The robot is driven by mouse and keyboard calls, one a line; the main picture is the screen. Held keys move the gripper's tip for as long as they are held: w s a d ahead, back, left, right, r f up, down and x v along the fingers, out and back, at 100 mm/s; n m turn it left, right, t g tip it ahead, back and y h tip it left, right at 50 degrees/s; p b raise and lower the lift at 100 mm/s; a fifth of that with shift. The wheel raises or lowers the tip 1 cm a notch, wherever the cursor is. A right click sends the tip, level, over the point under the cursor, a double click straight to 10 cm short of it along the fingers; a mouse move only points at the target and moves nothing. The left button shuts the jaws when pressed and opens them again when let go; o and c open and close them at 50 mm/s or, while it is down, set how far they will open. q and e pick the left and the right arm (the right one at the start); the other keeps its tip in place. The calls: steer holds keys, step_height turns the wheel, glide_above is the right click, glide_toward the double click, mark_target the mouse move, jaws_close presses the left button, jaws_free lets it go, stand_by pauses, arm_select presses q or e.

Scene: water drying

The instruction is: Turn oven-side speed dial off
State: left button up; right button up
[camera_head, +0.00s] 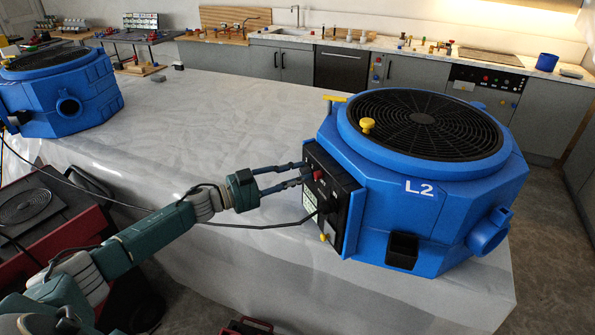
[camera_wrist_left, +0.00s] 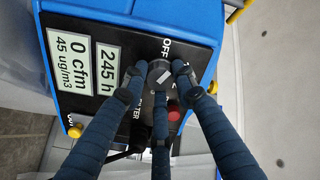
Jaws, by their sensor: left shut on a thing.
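The blue air machine marked L2 (camera_head: 430,215) stands at the right end of the covered table. Its black control panel (camera_head: 335,205) faces my left gripper (camera_head: 304,174). In the left wrist view, the dark speed dial (camera_wrist_left: 160,73) with a pale mark sits below the word OFF. The fingers of my left gripper (camera_wrist_left: 159,76) are closed around the dial and hide part of it and its lettering. The panel display (camera_wrist_left: 82,55) reads 0 cfm. In the head view the fingers reach the panel and the dial is hard to make out. My right gripper is not in view.
A red button (camera_wrist_left: 174,115) sits close to the fingers. A black cable (camera_head: 265,226) runs to the panel. A second blue machine (camera_head: 65,90) stands at the far left of the white-covered table (camera_head: 215,115). The oven (camera_head: 475,85) is behind L2. The table middle is clear.

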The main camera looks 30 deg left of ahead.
arm_select(q)
steer(key=n, duration=0.1)
steer(key=n+p, duration=0.1)
steer(key=n, duration=0.2)
steer(key=shift+w+a+r, duration=0.1)
steer(key=shift+a+r, duration=0.05)
steer(key=shift+a, duration=0.1)
steer(key=shift+d+n+p, duration=0.1)
steer(key=shift+n+p, duration=0.45)
steer(key=shift+n, duration=0.45)
steer(key=shift+f, duration=0.4)
steer(key=o, duration=0.9)
steer(key=shift+d+n, duration=0.1)
steer(key=shift+n, duration=0.2)
steer(key=shift+o, duration=1.4)
steer(key=v, duration=1.2)
